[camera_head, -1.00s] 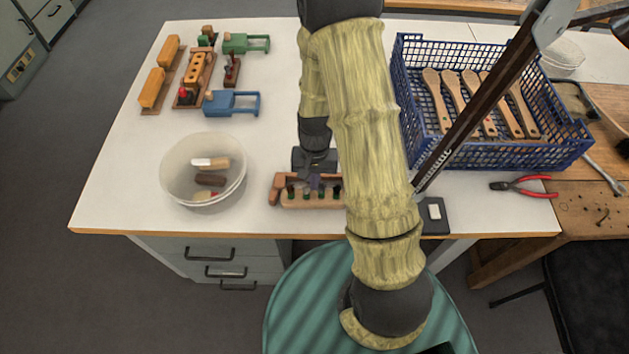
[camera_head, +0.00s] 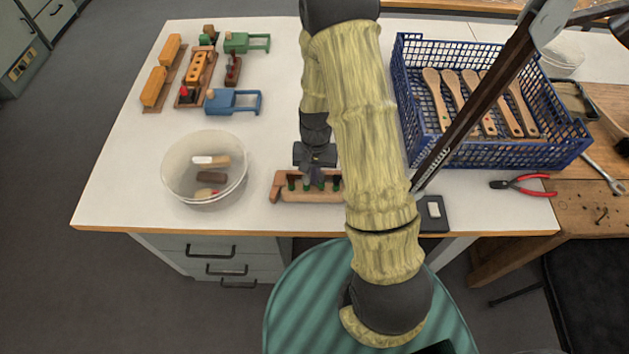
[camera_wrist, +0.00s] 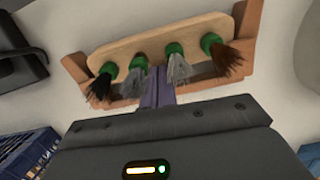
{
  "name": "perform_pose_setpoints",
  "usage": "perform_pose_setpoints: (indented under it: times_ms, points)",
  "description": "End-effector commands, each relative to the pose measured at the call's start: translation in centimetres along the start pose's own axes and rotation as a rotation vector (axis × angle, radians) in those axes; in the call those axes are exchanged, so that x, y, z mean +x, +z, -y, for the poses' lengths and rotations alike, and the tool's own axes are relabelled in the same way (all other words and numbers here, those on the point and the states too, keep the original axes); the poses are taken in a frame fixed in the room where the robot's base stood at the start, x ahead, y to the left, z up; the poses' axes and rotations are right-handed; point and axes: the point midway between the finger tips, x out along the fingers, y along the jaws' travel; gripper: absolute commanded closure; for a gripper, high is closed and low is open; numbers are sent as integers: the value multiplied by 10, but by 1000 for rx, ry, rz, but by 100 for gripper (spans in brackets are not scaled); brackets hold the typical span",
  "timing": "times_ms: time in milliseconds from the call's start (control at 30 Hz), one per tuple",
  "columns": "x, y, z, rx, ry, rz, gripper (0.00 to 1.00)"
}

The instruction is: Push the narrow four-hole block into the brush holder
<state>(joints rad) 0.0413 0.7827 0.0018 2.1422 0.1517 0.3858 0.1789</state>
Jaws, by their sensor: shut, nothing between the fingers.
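The narrow block (camera_wrist: 150,45) is pale wood with rounded ends and carries a row of green-collared tufts, black, grey and brown. It lies between the end posts of the brown wooden brush holder (camera_wrist: 246,22); I cannot tell how deep it sits. In the head view the holder (camera_head: 276,190) stands near the table's front edge, its right end hidden behind my arm. My gripper (camera_wrist: 160,88) is shut and empty, its fingertips at the block's near side between the middle tufts. I cannot tell whether they touch. In the head view my gripper (camera_head: 315,182) is over the holder.
A clear bowl (camera_head: 172,182) with several small pieces stands left of the holder. A small black device (camera_head: 433,222) and red pliers (camera_head: 522,184) lie near the front. Wooden, green and blue fixtures (camera_head: 232,103) stand at back left.

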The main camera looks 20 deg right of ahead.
Motion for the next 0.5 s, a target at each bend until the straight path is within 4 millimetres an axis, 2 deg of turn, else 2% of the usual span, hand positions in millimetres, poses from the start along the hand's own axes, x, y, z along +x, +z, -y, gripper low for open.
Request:
perform_pose_setpoints:
  times_ms: [33,133,300,500]
  points:
    - [6,-3,-3,6,3,-6,100]
    - [5,-3,-2,5,4,-6,100]
    - [-10,0,-2,3,4,-7,100]
    - [-11,1,0,1,4,-5,100]
